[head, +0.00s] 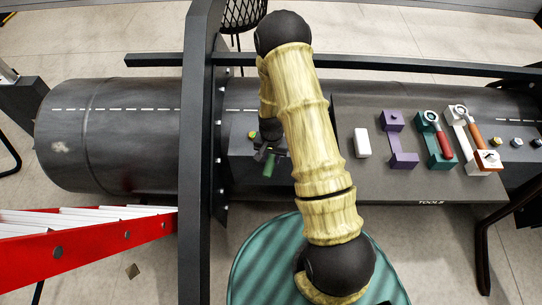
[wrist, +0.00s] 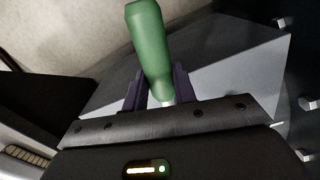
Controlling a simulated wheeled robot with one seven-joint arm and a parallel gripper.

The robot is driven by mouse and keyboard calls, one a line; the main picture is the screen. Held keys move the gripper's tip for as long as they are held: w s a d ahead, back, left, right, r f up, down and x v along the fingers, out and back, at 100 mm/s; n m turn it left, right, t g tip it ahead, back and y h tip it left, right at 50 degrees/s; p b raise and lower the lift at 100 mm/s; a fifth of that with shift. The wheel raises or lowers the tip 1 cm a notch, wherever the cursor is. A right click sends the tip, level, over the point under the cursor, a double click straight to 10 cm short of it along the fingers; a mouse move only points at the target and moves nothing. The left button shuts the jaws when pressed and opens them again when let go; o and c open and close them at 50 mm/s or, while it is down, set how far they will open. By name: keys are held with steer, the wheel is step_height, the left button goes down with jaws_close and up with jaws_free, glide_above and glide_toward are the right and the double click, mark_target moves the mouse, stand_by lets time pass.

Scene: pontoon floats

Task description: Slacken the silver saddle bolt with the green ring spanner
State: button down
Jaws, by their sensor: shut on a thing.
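My gripper (head: 270,148) is shut on the green handle of the ring spanner (head: 269,166), over a dark box-shaped saddle (head: 238,147) on the pipe. In the wrist view the green spanner handle (wrist: 150,45) stands up between the two purple fingers of my gripper (wrist: 160,78). The spanner's ring end is hidden behind the gripper body. A small yellow-green cap or bolt head (head: 252,134) shows left of the gripper. I cannot make out the silver saddle bolt in the head view. Silver hex bolt heads (wrist: 308,103) show at the right of the wrist view, apart from the handle.
A tool board (head: 350,185) holds a white block (head: 362,142), an empty purple holder (head: 402,158), a red-handled spanner (head: 441,137) and an orange-handled spanner (head: 472,130). A dark upright post (head: 200,150) stands just left of the saddle. A red ladder (head: 90,245) lies lower left.

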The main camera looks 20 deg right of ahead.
steer(key=shift+s+d, duration=0.1)
steer(key=shift+d, duration=0.1)
steer(key=shift+s+d+n, duration=0.1)
steer(key=shift+d+n, duration=0.05)
steer(key=shift+n, duration=0.25)
steer(key=shift+s+d+n, duration=0.1)
steer(key=shift+d+n, duration=0.15)
steer(key=shift+n, duration=0.05)
steer(key=shift+s+d, duration=0.1)
steer(key=shift+d, duration=0.15)
steer(key=shift+s+d+n, duration=0.1)
steer(key=shift+d+n, duration=0.05)
steer(key=shift+n, duration=0.25)
steer(key=shift+d+n, duration=0.3)
steer(key=shift+s+d+n, duration=0.15)
steer(key=shift+d+n, duration=0.15)
stand_by(0.4)
steer(key=shift+a, duration=0.2)
stand_by(0.3)
steer(key=shift+w+a+m+p, duration=0.2)
steer(key=shift+a+m+p, duration=0.15)
steer(key=shift+m, duration=0.25)
